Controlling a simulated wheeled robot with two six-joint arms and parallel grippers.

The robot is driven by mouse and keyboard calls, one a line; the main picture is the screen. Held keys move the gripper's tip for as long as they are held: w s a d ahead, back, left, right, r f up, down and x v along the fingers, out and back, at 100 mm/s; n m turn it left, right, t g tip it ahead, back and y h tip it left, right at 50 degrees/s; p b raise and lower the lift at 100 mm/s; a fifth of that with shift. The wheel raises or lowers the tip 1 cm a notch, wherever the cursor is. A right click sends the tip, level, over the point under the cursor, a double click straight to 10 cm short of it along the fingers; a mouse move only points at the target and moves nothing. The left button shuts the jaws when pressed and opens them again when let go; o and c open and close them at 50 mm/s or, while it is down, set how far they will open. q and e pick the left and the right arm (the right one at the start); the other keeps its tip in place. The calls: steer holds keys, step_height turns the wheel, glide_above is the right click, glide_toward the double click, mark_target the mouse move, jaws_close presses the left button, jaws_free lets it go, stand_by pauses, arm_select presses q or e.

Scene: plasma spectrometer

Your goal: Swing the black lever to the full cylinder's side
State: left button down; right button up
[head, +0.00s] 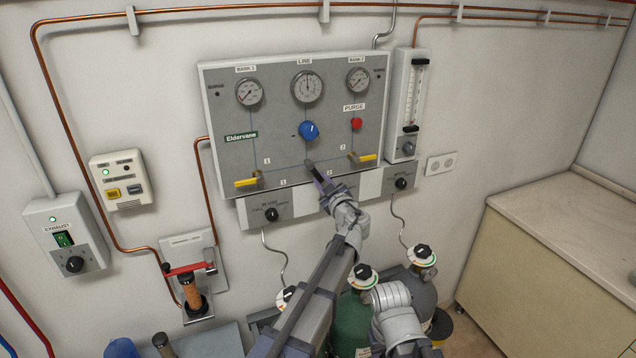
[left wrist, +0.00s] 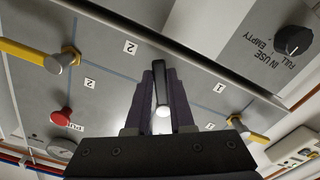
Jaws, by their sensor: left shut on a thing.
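The grey manifold panel (head: 222,110) is on the wall, with gauges for bank 1 (head: 249,92), the line (head: 307,87) and bank 2 (head: 358,80). I cannot read their needles. The black lever (left wrist: 160,78) is at the panel's lower middle, between labels 1 and 2, pointing down and leaning towards 2. My left gripper (head: 318,174) is shut on it; in the left wrist view its fingers (left wrist: 160,98) flank the lever. Tag knobs sit below the panel, left (head: 271,214) and right (head: 400,183); their settings are unclear. My right gripper is not visible.
Yellow-handled valves flank the lever, left (head: 247,182) and right (head: 364,157). A blue knob (head: 308,130) and red purge knob (head: 356,123) sit above. Gas cylinders, one green (head: 350,325) and one grey (head: 420,291), stand below. A counter (head: 565,210) is at right.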

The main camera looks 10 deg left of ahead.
arm_select(q)
steer(key=shift+w+d+r+n+p, duration=0.15)
steer(key=shift+d+r+n, duration=0.15)
steer(key=shift+n, duration=0.4)
steer(key=shift+w+d+r+n+p, duration=0.15)
steer(key=shift+d+n, duration=0.1)
steer(key=shift+n, duration=0.45)
steer(key=shift+w+r, duration=0.1)
steer(key=shift+w, duration=0.05)
steer(key=c, duration=1)
jaws_free()
steer(key=shift+o, duration=1.1)
steer(key=shift+w, duration=0.1)
steer(key=v, duration=0.8)
steer(key=shift+d, duration=0.1)
